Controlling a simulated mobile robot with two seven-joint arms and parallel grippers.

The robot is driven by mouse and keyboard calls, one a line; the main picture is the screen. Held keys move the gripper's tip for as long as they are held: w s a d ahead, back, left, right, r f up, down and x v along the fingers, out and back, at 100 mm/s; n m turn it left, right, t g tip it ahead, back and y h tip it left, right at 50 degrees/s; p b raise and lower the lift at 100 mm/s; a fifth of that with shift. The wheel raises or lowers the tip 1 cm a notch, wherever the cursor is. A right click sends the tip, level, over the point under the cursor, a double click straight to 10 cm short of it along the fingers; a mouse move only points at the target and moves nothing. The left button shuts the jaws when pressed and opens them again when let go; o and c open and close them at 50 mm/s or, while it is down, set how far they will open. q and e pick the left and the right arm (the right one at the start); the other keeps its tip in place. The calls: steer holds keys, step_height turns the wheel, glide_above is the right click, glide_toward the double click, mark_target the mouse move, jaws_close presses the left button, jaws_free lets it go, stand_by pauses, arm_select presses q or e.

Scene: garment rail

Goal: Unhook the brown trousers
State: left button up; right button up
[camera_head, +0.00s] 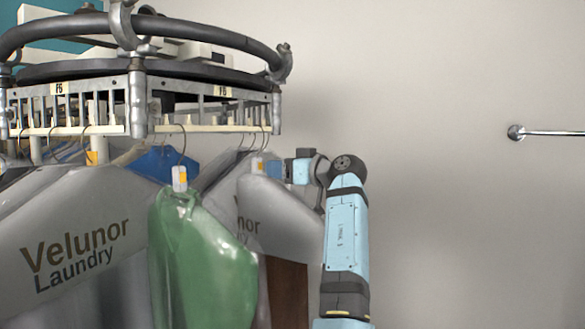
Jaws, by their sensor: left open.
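The brown trousers (288,296) hang at the right side of the round garment rail. Only their lower brown part shows, below a grey, clear-fronted laundry cover (275,215) with part of a printed name. Their hanger hook is among the thin hooks at the rail's right end, and I cannot tell which one it is.
The metal rail (137,98) carries several covered garments close together. A green garment (200,262) in clear plastic hangs left of the trousers, and a large "Velunor Laundry" cover (75,235) fills the left. A short wall bar (550,132) is at far right.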

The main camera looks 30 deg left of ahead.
mark_target(256, 157)
arm_select(q)
steer(key=a, duration=0.3)
steer(key=shift+w+a, duration=0.1)
steer(key=shift+a, duration=0.2)
steer(key=shift+w+a+p, duration=0.2)
steer(key=shift+a+p, duration=0.15)
steer(key=shift+a, duration=1.9)
jaws_close()
steer(key=shift+r, duration=0.1)
steer(key=shift+a+r, duration=0.1)
steer(key=shift+r, duration=0.25)
steer(key=shift+r+p, duration=0.85)
steer(key=shift+r, duration=0.45)
